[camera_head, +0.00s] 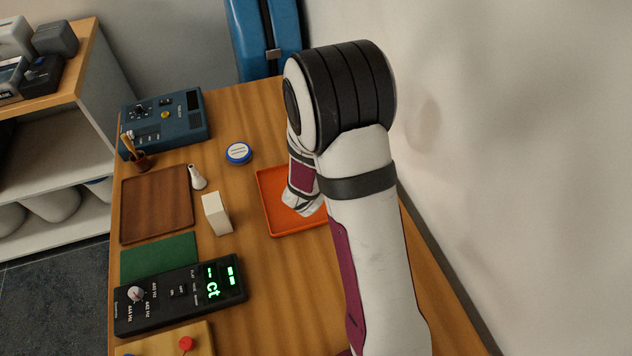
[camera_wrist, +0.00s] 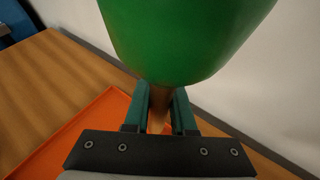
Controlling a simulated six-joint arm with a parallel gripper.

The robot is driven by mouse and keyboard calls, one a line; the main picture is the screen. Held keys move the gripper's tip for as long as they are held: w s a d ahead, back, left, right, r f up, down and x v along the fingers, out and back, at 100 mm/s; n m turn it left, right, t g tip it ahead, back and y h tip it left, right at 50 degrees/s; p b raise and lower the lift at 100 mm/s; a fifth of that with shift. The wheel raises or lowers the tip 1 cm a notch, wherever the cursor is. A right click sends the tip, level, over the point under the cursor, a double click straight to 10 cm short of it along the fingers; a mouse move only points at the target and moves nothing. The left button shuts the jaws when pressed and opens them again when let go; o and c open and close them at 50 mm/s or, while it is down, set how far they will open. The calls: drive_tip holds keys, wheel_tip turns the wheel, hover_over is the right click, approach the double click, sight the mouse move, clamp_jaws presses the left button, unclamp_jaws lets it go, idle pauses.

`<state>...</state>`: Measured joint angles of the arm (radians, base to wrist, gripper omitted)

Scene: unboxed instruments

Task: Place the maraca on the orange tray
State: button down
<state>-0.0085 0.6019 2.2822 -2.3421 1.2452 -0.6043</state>
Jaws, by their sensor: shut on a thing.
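The maraca has a green rounded head (camera_wrist: 185,35) and a wooden handle, and it fills the top of the wrist view. My gripper (camera_wrist: 160,105) is shut on the handle, just below the head. The orange tray (camera_head: 268,213) lies on the table in the head view, partly covered by my arm. Its orange surface also shows in the wrist view (camera_wrist: 85,130), to the left of and below the gripper. In the head view my arm hides the maraca and the fingers. I cannot tell whether the maraca touches the tray.
Left of the tray are a cream block (camera_head: 216,214), a small white object (camera_head: 197,177), a blue-rimmed round tin (camera_head: 238,153) and a brown wooden tray (camera_head: 155,204). A wall rises at right.

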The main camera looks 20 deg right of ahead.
drive_tip(key=w+a+f, duration=0.2)
drive_tip(key=f, duration=0.1)
drive_tip(key=w+a+f, duration=0.2)
drive_tip(key=a+f, duration=0.1)
drive_tip(key=w+a+f, duration=0.3)
drive_tip(key=shift+w+f, duration=0.1)
drive_tip(key=shift+f, duration=0.65)
drive_tip(key=shift+f, duration=0.15)
drive_tip(key=c, duration=0.7)
unclamp_jaws()
drive_tip(key=shift+c, duration=0.2)
